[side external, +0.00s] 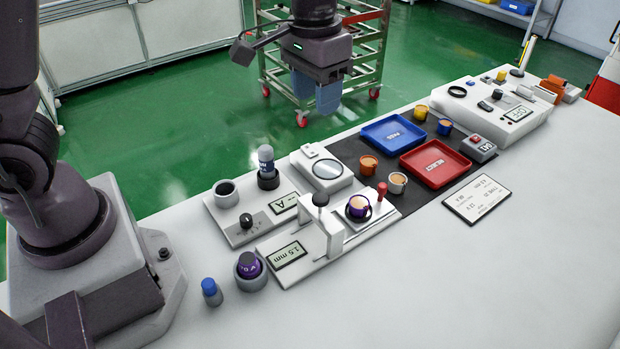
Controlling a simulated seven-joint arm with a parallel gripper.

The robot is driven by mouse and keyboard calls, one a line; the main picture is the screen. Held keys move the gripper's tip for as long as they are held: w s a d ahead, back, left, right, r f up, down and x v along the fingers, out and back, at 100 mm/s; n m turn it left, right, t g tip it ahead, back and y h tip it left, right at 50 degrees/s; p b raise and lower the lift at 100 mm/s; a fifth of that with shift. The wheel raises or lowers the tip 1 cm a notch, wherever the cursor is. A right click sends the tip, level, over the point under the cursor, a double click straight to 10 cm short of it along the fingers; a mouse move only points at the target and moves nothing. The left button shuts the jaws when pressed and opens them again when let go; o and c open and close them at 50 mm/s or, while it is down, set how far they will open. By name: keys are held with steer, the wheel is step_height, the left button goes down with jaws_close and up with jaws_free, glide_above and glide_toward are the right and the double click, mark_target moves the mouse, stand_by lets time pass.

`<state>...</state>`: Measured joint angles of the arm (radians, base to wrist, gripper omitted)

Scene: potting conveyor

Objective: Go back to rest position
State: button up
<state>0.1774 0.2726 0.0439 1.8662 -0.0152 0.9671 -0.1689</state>
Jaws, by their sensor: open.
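My gripper (316,98) hangs at the top centre, in the air behind the far edge of the table. It points down with blue fingers, is open, and nothing shows between them. It is apart from everything on the bench. The fingers overlap in this view, so the gap between them is hard to see.
The white table (520,230) holds a blue tray (395,135), a red tray (435,163), several small cups, and a white fixture (331,232) with a purple cup (358,206). A metal rack cart (372,60) stands behind my gripper. The table's right front is clear.

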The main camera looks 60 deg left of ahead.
steer(key=s+a+r+t, duration=0.2)
steer(key=s+r, duration=0.2)
steer(key=s, duration=0.5)
steer(key=s+a+r+t, duration=0.3)
steer(key=s+r, duration=0.2)
steer(key=s, duration=0.4)
steer(key=shift+a, duration=0.15)
